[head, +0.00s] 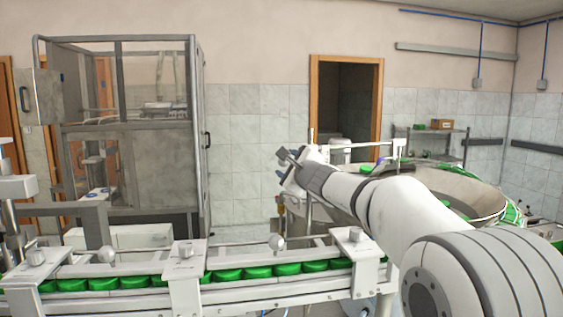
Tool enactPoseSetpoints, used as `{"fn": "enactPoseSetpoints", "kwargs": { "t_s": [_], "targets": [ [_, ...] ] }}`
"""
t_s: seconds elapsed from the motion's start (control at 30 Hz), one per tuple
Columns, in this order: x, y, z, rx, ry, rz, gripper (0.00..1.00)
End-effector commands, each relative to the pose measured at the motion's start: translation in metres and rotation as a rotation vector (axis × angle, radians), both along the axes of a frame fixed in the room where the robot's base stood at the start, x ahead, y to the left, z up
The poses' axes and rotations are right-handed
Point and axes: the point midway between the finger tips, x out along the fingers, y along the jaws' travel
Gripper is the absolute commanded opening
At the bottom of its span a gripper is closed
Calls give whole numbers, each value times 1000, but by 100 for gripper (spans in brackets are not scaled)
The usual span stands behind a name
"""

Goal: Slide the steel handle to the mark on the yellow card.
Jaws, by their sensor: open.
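My arm reaches in from the lower right of the head view, and my gripper (283,165) is at its far end, raised above the conveyor and left of the large round bowl. It is open, and I see nothing between its fingers. I cannot make out a yellow card or a mark in this view. No part stands out clearly as the steel handle. A pale round knob (277,242) on a stem sits at the conveyor rail, below my gripper and apart from it.
A white conveyor (135,271) carries several green caps (229,275) along the front. White brackets (184,267) with knobs straddle it. A steel bowl feeder (470,199) stands right, partly behind my arm. A framed glass cabinet (157,166) stands back left.

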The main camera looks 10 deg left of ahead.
Motion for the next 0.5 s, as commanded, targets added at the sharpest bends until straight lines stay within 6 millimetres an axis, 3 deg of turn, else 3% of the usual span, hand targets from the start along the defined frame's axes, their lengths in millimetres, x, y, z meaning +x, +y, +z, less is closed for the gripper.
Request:
{"fn": "enactPoseSetpoints", "kwargs": {
  "t_s": [0.2,0.5],
  "targets": [
    [31,16,2,-2,3,0,50],
    [50,26,1,-1,1,0,50]
  ]
}}
